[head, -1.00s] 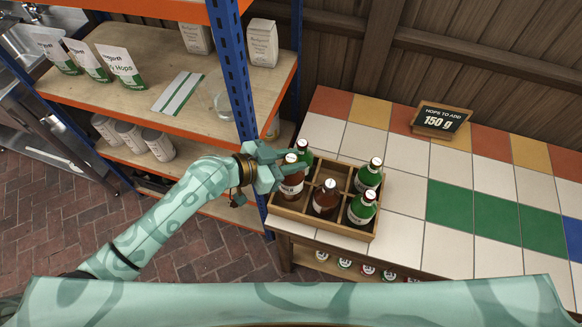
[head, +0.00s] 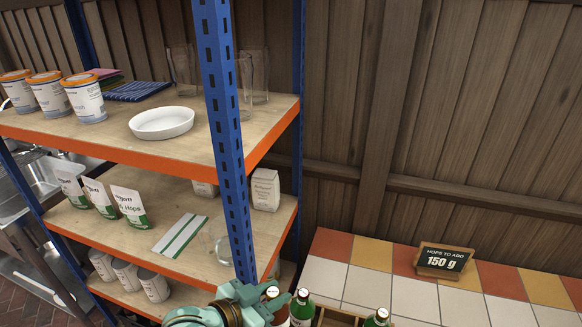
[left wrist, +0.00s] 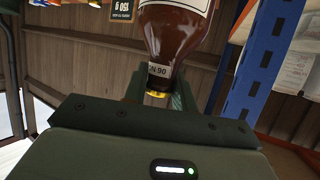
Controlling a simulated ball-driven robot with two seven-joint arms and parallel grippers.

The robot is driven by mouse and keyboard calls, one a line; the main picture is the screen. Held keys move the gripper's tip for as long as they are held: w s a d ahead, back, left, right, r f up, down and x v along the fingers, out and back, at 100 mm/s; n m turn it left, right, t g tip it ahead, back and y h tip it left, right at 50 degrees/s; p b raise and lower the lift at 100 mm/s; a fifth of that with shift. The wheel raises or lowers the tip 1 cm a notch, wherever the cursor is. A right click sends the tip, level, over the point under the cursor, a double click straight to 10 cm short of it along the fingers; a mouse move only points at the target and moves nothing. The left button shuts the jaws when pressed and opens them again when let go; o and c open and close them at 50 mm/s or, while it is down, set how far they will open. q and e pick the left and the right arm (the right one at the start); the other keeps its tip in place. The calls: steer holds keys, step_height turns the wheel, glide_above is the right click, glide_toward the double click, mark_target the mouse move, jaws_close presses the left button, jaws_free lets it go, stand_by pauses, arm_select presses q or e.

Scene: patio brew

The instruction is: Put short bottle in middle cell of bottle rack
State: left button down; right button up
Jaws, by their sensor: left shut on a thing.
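My left gripper (head: 258,302) is at the bottom edge of the head view, at the left end of the wooden bottle rack (head: 335,318). It is shut on a brown bottle (head: 275,314) with a pale cap. In the left wrist view the brown bottle (left wrist: 177,35) has a white label and a gold cap, with its neck between the fingers (left wrist: 158,95). The lower part of the bottle and most of the rack are out of the head view. Whether the bottle touches the rack floor cannot be told. My right gripper is not in view.
A green bottle (head: 302,308) stands beside the held one, and another green bottle (head: 377,318) is further right. The blue shelf post (head: 228,140) rises close to my left gripper. A "150 g" sign (head: 444,260) stands on the tiled counter (head: 395,298).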

arm_select(q)
steer(key=a+r+n+t+y+b, duration=0.2)
steer(key=a+r+n+y, duration=0.2)
steer(key=a, duration=0.4)
steer(key=a+r+n+t+y+b, duration=0.2)
steer(key=a+r+n+y, duration=0.2)
steer(key=a, duration=0.5)
steer(key=shift+n+y+b, duration=0.35)
steer(key=shift+n+y, duration=0.25)
steer(key=shift+y, duration=0.2)
steer(key=shift+s+r, duration=0.1)
steer(key=shift+r, duration=0.05)
